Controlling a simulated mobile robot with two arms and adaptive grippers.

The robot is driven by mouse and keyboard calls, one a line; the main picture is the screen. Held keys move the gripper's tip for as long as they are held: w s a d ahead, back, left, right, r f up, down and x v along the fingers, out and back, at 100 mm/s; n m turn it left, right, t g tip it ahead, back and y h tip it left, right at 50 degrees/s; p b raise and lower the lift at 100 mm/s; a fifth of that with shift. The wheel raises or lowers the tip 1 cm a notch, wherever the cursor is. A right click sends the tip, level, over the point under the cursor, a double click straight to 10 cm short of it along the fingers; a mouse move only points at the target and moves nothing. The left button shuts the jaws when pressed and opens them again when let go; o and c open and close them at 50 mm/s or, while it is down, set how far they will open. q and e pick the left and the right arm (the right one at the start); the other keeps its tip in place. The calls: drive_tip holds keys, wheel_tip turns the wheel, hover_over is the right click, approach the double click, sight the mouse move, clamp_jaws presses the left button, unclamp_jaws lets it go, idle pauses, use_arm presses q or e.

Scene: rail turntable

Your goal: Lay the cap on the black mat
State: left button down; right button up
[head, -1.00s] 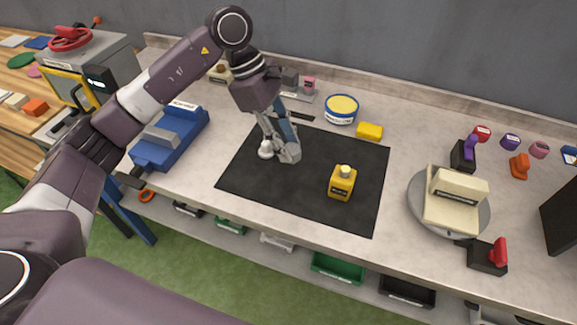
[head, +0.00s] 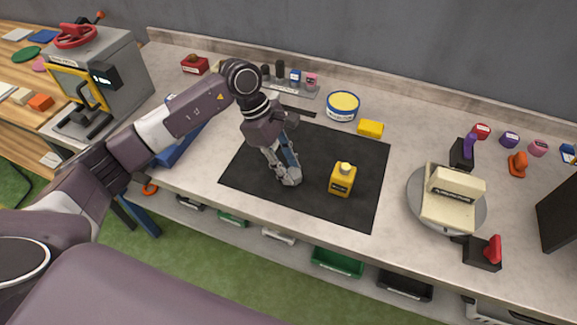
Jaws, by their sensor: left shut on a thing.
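My left gripper (head: 289,179) points down low over the black mat (head: 362,212), left of the yellow bottle. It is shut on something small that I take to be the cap. The gripper hides most of it, so its shape is unclear. I cannot tell whether it touches the mat. The yellow bottle (head: 342,182) stands upright on the mat with a dark label and a pale top. My right gripper is not in view.
A round blue-and-yellow tin (head: 342,106) and a yellow block (head: 370,128) sit behind the mat. A cream device on a grey turntable (head: 418,213) stands to the right. A blue vise (head: 174,151) is partly behind my arm. The mat's right part is clear.

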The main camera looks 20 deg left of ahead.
use_arm(q)
drive_tip(key=shift+f, duration=0.2)
drive_tip(key=c, duration=1.5)
unclamp_jaws()
drive_tip(key=shift+r, duration=0.1)
drive_tip(key=shift+r, duration=0.1)
drive_tip(key=b+v, duration=0.3)
drive_tip(key=v, duration=0.9)
